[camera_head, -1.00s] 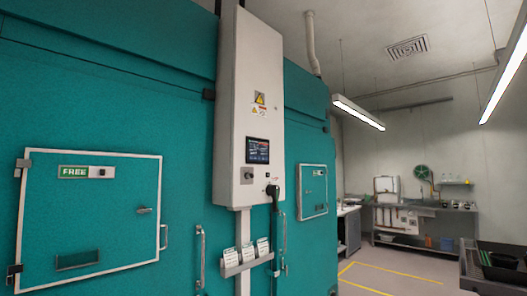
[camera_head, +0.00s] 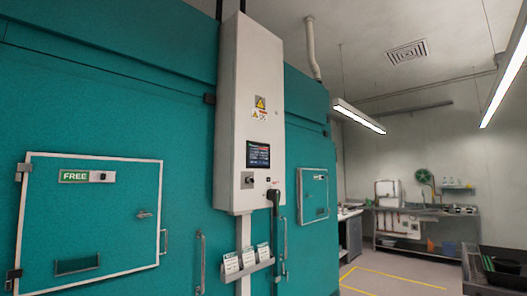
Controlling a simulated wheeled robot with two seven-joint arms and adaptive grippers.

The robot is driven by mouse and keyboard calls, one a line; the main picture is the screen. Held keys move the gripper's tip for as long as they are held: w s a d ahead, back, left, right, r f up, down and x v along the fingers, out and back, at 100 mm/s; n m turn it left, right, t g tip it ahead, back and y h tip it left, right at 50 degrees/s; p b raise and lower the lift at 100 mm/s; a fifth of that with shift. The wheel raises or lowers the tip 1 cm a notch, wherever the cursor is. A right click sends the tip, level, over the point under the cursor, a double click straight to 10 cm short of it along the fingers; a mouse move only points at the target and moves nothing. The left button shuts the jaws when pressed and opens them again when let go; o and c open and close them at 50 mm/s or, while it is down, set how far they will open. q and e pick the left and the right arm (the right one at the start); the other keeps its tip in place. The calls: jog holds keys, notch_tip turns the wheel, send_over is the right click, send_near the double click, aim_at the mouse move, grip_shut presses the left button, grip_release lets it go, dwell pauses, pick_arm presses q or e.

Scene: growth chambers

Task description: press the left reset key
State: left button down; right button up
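A tall white control cabinet (camera_head: 232,120) is fixed between the teal chamber fronts. It carries a small lit screen (camera_head: 257,155) with a dark square switch (camera_head: 248,180) below it on the left and a small dark control (camera_head: 269,179) on the right. A black handset-like part (camera_head: 273,198) hangs at its lower right edge. No label reading reset is legible, so I cannot tell which control is the left reset key. Neither of my grippers shows.
A white-framed chamber door (camera_head: 100,215) marked FREE is at left, and a smaller one (camera_head: 313,195) right of the cabinet. A card rack (camera_head: 245,270) hangs below the cabinet. Yellow floor lines (camera_head: 390,277) mark open floor at right. A dark tray cart (camera_head: 495,270) stands at lower right.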

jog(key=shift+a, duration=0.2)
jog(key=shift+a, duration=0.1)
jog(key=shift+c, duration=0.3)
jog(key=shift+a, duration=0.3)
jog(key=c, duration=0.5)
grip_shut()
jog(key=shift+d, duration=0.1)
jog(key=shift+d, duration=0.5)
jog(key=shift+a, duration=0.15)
